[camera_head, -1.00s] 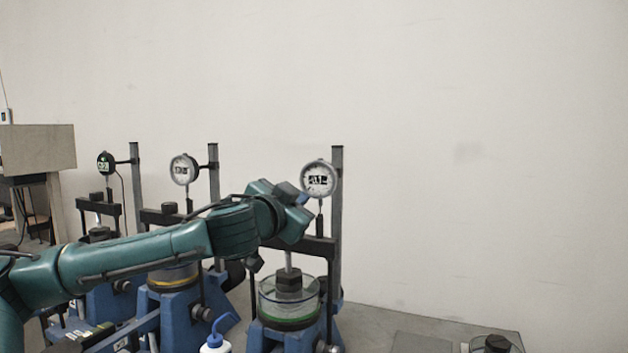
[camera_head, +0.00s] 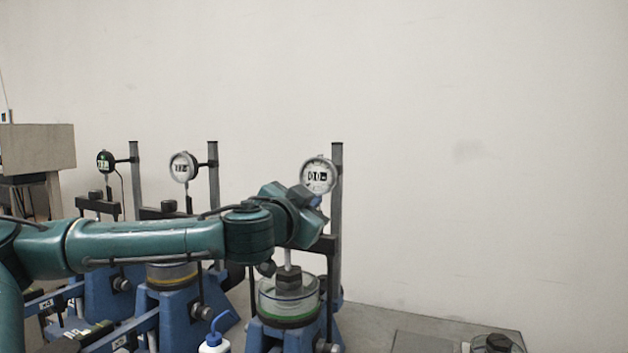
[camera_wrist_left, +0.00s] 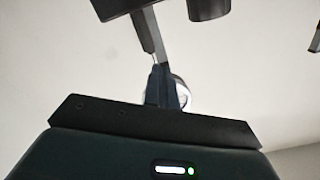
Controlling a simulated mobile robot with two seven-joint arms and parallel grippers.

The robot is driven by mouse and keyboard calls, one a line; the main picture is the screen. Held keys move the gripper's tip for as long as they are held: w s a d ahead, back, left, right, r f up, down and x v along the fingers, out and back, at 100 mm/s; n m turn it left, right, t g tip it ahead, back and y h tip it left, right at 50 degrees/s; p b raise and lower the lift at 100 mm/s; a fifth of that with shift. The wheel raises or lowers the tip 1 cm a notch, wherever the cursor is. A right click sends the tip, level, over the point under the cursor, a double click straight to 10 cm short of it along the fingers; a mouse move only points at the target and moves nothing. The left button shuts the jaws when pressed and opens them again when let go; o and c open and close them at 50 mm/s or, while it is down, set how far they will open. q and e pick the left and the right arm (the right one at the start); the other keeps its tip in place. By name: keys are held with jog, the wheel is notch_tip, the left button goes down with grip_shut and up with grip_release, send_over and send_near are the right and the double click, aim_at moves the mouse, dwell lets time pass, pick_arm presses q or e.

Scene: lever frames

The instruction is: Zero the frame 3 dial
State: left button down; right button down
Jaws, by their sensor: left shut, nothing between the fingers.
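The dial (camera_head: 318,174) next to my gripper is a round silver-rimmed gauge on the rightmost lever frame, clamped to a grey post (camera_head: 337,220). Its display seems to show zeros, but the digits are small. No frame number is legible there. My left gripper (camera_head: 315,200) is shut and empty at the dial's lower edge; the head view does not settle whether it touches. In the left wrist view, the closed fingers (camera_wrist_left: 165,92) point at the dial, whose silver rim (camera_wrist_left: 182,92) shows partly behind them. My right gripper is out of view.
Two more dials, a silver one (camera_head: 184,167) and a black one (camera_head: 105,161), stand on frames to the left, behind my arm. A glass cell (camera_head: 288,297) sits below the gripper. A blue-tipped bottle (camera_head: 214,340) is in front.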

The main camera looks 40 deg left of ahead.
pick_arm(q)
jog(key=shift+r, duration=0.3)
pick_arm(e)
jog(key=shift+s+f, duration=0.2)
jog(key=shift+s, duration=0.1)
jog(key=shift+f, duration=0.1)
pick_arm(q)
jog(key=f+b+v, duration=0.1)
jog(key=b+v, duration=0.1)
jog(key=v, duration=0.4)
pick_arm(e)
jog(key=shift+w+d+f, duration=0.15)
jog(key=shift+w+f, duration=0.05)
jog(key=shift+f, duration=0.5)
pick_arm(q)
jog(key=shift+f, duration=0.1)
